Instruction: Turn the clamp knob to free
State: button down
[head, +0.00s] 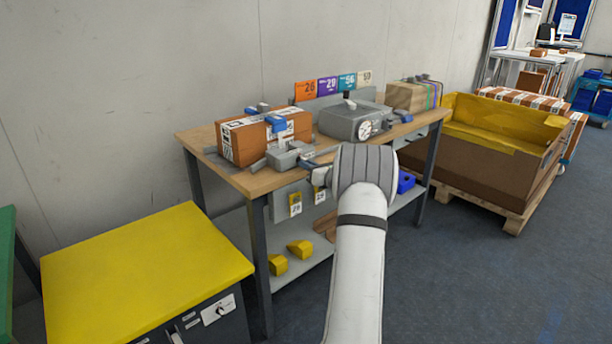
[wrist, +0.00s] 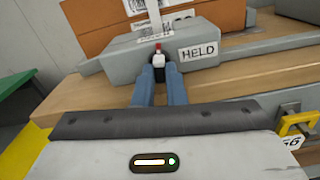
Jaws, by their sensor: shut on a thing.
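The clamp is a grey block (wrist: 150,48) with a white label reading HELD (wrist: 197,52) to the right of the knob. The clamp knob (wrist: 158,57), dark and white with a red mark at its top, sits on the block's front face. My gripper (wrist: 159,72) has its two blue fingers on either side of the knob and is shut on it. In the head view the clamp block (head: 286,156) stands at the bench's front edge, and my gripper (head: 312,170) reaches it from the right. The knob is hidden there.
A brown carton (head: 252,142) with labels stands behind the clamp on the wooden bench (head: 263,183). A grey device with a dial (head: 350,122) is to the right. Tags on yellow holders (head: 296,204) hang below the bench edge. A yellow-topped cabinet (head: 145,270) is at front left.

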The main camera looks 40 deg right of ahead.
jog(key=shift+d+r+n+b, duration=0.2)
jog(key=shift+r+n+b, duration=0.1)
jog(key=shift+n+b, duration=0.5)
jog(key=shift+r, duration=0.1)
jog(key=c, duration=1.8)
grip_release()
jog(key=shift+o, duration=0.2)
jog(key=shift+a, duration=0.1)
jog(key=shift+s+f, duration=0.1)
jog(key=shift+f, duration=0.1)
jog(key=s, duration=0.7)
jog(key=shift+s+d+p, duration=0.3)
jog(key=shift+s+p, duration=0.05)
jog(key=shift+p, duration=0.1)
